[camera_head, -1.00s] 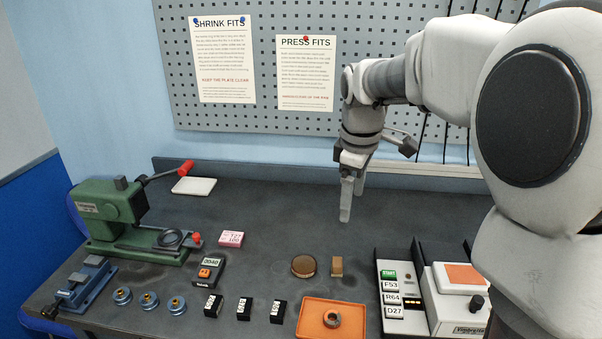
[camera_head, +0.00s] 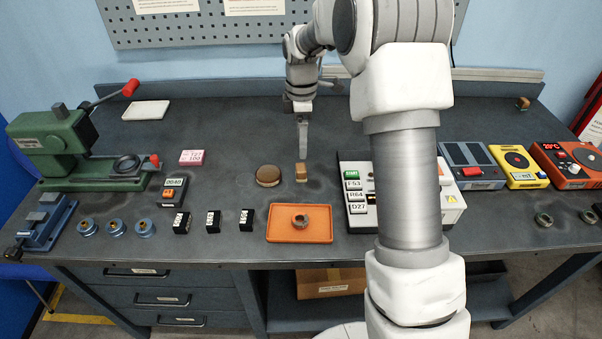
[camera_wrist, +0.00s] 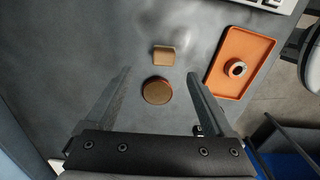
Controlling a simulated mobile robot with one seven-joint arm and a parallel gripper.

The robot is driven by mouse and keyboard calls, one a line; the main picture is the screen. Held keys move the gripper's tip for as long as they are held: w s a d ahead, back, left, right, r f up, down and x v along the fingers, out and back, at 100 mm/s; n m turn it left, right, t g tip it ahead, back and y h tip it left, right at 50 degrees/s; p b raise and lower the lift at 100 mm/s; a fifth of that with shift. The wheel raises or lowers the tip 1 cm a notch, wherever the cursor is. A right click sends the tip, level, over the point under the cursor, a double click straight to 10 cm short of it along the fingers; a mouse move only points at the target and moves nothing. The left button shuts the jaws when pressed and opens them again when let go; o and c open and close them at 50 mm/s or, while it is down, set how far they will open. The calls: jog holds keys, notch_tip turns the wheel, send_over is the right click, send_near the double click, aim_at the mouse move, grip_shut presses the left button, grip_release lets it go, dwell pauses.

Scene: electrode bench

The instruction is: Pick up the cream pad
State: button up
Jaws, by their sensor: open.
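A flat pale cream pad (camera_head: 146,110) lies on the bench top at the back left, behind the green press. It is not visible in the wrist view. My gripper (camera_head: 303,157) points down over the middle of the bench, well to the right of the pad, near a tan block and a brown disc. In the wrist view my gripper (camera_wrist: 158,74) has its two fingers wide apart with nothing held between them. The brown disc (camera_wrist: 157,91) and the tan block (camera_wrist: 164,54) show below, in the space between the fingers.
The green press (camera_head: 55,140) with a red-knobbed lever stands just left of the pad. A pink label block (camera_head: 191,158) lies in front. An orange tray (camera_head: 283,234) holds a ring. Bench top between pad and gripper is clear. Several devices stand at right.

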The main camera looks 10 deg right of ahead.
aim_at(300, 167)
notch_tip(300, 167, down, 4)
jog(key=shift+f, duration=0.2)
jog(key=f, duration=0.4)
jog(key=shift+s+a+f, duration=0.1)
jog(key=shift+s+a, duration=0.25)
jog(key=shift+f, duration=0.45)
grip_shut()
